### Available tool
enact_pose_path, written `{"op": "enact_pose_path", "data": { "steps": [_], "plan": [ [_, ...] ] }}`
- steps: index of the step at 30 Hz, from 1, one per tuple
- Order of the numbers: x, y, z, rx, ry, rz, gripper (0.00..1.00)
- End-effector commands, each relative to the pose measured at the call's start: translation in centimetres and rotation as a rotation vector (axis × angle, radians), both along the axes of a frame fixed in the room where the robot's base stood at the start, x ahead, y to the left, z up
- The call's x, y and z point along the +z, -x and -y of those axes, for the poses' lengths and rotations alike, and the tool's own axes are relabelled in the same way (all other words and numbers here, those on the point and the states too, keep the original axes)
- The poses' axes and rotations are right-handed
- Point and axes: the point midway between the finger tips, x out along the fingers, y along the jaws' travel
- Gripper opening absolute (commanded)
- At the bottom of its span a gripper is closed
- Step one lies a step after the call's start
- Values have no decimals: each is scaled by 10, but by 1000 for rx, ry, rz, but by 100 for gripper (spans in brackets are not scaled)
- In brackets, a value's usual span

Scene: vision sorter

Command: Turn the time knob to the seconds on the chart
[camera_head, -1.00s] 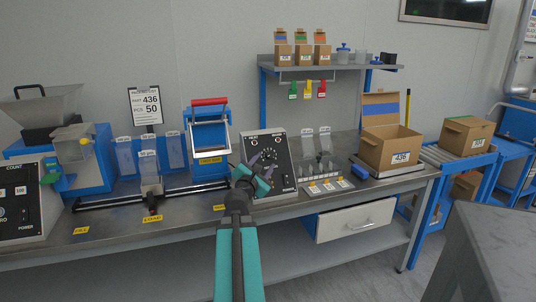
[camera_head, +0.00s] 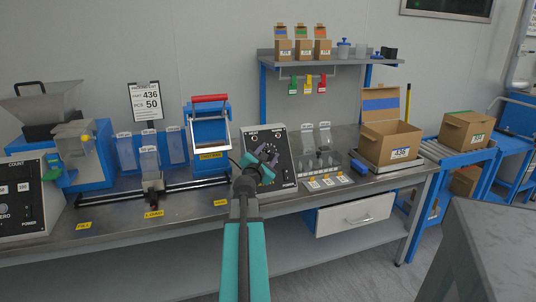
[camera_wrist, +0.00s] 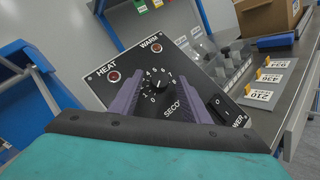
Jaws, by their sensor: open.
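The time knob (camera_wrist: 160,86) is a small black knob on a dial marked from 0 up to about 7, above the word SECO..., partly hidden. It sits on the black sloping face of the control box (camera_head: 281,140), which also shows in the wrist view (camera_wrist: 120,74). My gripper (camera_head: 267,154) is open in front of this face. In the wrist view its two purple fingers stand left and right of the knob, with a gap on each side. I cannot read the knob's pointer surely. A clipboard chart (camera_head: 146,100) on the wall reads 436 and PCS 50; I see no seconds on it.
A blue press with a red handle (camera_head: 210,99) stands left of the control box. Clear bins and number cards (camera_head: 325,183) lie to its right, then an open carton (camera_head: 387,147). A power switch (camera_wrist: 228,110) is close to the right finger.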

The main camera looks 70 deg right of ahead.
Motion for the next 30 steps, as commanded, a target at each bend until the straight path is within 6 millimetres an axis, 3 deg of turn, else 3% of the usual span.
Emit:
{"op": "enact_pose_path", "data": {
  "steps": [10,17,30],
  "plan": [
    [0,0,1,0,0,0,41],
    [0,0,1,0,0,0,2],
    [2,-3,0,-19,-21,25,2]
  ]
}}
